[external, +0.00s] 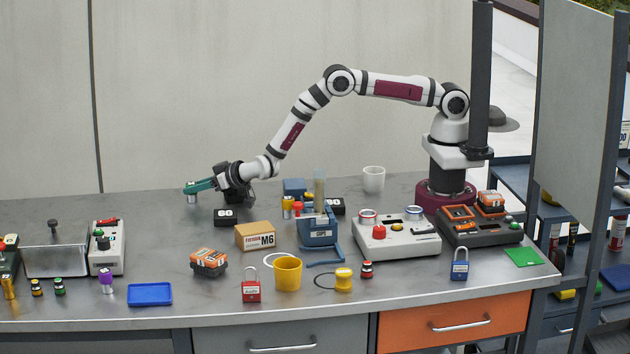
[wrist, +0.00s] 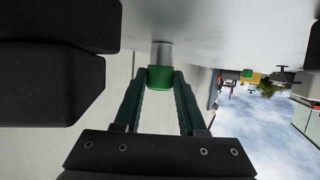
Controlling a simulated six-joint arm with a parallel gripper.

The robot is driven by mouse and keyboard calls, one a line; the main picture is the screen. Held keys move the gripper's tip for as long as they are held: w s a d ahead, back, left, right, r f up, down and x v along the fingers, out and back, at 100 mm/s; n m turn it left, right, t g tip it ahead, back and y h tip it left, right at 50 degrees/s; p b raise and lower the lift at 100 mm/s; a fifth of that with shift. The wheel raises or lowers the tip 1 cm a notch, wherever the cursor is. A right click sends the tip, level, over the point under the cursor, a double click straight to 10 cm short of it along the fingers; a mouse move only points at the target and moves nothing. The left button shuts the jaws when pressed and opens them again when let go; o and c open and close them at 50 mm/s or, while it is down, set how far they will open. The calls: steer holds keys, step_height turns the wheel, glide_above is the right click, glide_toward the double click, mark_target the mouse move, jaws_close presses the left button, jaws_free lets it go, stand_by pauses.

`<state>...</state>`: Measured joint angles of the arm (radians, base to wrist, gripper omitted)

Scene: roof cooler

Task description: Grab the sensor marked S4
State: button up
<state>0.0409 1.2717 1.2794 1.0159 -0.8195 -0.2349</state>
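My gripper (external: 197,187), with teal fingers, reaches out level at the back left of the table. In the wrist view my gripper (wrist: 161,75) has its fingertips closed against both sides of a green-collared silver sensor (wrist: 160,76). The sensor's silver lower part (external: 191,198) shows below the fingers in the external view. It is at or just above the table; I cannot tell whether it touches. No S4 mark is legible on it. Other silver sensors have a purple top (external: 106,281), a yellow top (external: 287,207) and a red top (external: 297,208).
A dark block (external: 228,216) stands close to the right of my gripper. A cardboard box (external: 255,236), blue caddy (external: 319,234), yellow cup (external: 288,273) and blue tray (external: 150,294) lie farther forward. A steel bin (external: 55,260) is at left. The table just left of my gripper is clear.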

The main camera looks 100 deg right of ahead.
jaws_close()
